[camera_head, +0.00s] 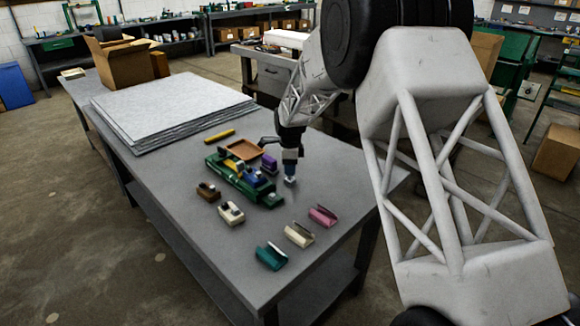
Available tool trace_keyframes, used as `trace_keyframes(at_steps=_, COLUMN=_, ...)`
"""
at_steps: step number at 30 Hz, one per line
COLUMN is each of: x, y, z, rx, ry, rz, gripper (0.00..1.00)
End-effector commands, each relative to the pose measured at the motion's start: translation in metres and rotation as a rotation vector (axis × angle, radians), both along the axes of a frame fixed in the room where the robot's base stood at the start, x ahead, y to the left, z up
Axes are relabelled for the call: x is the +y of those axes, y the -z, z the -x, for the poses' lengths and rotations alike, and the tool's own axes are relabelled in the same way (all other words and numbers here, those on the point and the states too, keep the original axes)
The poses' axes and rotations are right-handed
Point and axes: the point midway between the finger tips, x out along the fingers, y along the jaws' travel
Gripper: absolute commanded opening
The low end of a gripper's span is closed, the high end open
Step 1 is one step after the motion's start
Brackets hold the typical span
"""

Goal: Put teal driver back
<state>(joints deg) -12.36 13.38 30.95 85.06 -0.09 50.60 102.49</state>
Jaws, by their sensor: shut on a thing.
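My gripper (290,158) points down over the grey table, just right of a green tray (262,197). It is shut on a small blue-teal thing (290,171), seemingly the teal driver; a pale tip shows below it. The thing is too small to make out fully, and I cannot tell whether its tip touches the table. The green tray holds yellow, blue and dark pieces, too small to tell apart. A teal block-like holder (271,257) lies near the table's front edge.
Cream (298,235) and pink (323,215) holders lie right of the teal one. White (231,213) and brown (208,191) pieces lie left. A brown tray (243,149), purple piece (269,163) and yellow bar (220,136) lie behind. Stacked grey sheets (170,108) fill the far left.

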Motion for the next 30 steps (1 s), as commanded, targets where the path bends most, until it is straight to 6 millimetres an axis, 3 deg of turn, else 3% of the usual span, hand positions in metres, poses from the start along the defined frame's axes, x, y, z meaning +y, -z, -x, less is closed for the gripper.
trace_keyframes(at_steps=1, x=0.0, y=0.001, z=0.0, rx=0.0, ry=0.0, rz=0.0, gripper=0.4)
trace_keyframes(at_steps=6, x=0.0, y=0.001, z=0.0, rx=0.0, ry=0.0, rz=0.0, gripper=0.64)
trace_keyframes(at_steps=20, x=0.0, y=-0.006, z=0.0, rx=0.0, ry=0.0, rz=0.0, gripper=0.64)
trace_keyframes(at_steps=30, x=0.0, y=-0.045, z=0.0, rx=-0.003, ry=0.0, rz=-0.001, gripper=0.64)
